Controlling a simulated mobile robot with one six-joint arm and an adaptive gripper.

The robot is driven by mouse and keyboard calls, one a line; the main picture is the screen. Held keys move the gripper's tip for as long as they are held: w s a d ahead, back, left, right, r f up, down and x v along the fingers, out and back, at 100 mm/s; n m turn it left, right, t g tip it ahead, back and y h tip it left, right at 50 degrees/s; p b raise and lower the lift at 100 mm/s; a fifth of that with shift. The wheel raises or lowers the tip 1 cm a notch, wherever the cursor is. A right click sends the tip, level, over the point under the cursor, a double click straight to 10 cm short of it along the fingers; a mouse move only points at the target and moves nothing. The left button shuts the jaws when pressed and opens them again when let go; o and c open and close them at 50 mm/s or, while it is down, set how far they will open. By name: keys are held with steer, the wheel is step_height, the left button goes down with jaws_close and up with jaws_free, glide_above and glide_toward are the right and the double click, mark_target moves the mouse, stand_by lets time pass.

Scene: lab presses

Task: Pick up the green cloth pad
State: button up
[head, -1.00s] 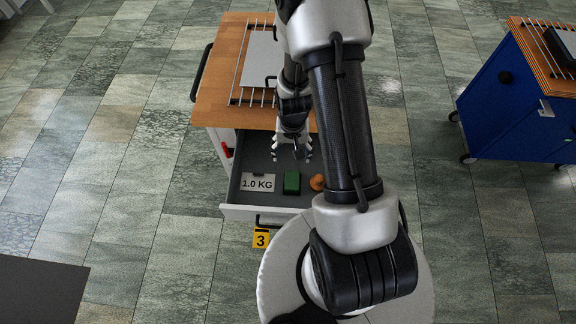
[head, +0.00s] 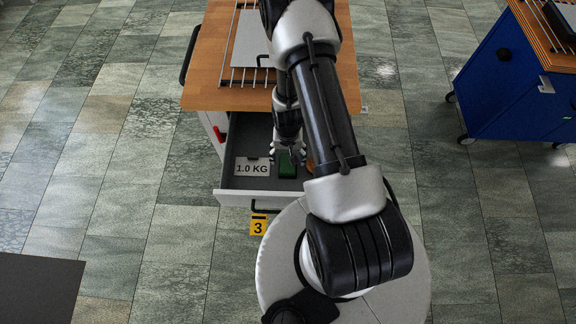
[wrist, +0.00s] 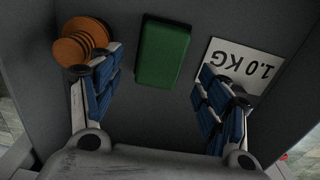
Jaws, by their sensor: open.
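The green cloth pad (head: 287,166) lies on the floor of the open grey drawer (head: 240,183). In the wrist view the pad (wrist: 162,54) is a rounded green block, ahead of the gap between my fingers. My gripper (head: 287,157) is open above the drawer, over the pad's far part in the head view. In the wrist view its blue-padded fingers (wrist: 158,95) are spread wide and empty. The fingers do not touch the pad there.
A white 1.0 KG card (head: 252,168) lies left of the pad. Orange-brown discs (wrist: 82,42) lie on the pad's other side, mostly hidden by my arm in the head view. A wooden-topped cart (head: 207,84) holds the drawer. A blue cart (head: 515,90) stands right.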

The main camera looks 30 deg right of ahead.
mark_target(288, 163)
steer(key=f+b, duration=0.1)
steer(key=f, duration=0.1)
steer(key=f+b, duration=0.1)
steer(key=f, duration=0.1)
steer(key=shift+s+a+f, duration=0.1)
steer(key=shift+s+f, duration=0.1)
steer(key=shift+f, duration=0.2)
steer(key=shift+c, duration=0.2)
steer(key=c, duration=1.1)
steer(key=shift+r, duration=0.2)
steer(key=shift+c, duration=0.2)
